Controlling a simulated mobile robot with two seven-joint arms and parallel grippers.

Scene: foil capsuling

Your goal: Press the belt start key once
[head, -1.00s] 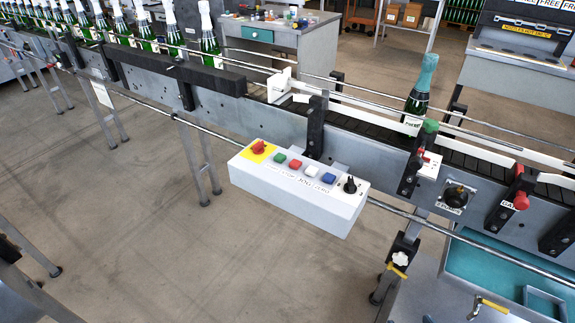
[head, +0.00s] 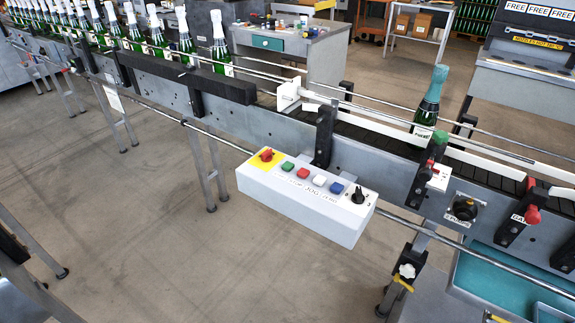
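A white control box (head: 305,205) is mounted on the front rail of the conveyor, at the middle of the head view. Its sloped top carries a red emergency knob on a yellow plate (head: 267,156), a green key (head: 287,167), a red key (head: 303,173), a white key (head: 320,180), a blue key (head: 337,187) and a black selector knob (head: 359,195). The small print beside the keys is too blurred to read fully. The conveyor belt (head: 375,133) runs behind the box. Neither of my grippers is in view.
A teal-foiled bottle (head: 427,105) stands on the belt to the right. Several white-topped green bottles (head: 187,43) queue at the upper left. A front guide rail (head: 225,143) runs along the conveyor. Open floor (head: 170,230) lies before it. A teal tray (head: 500,278) is at lower right.

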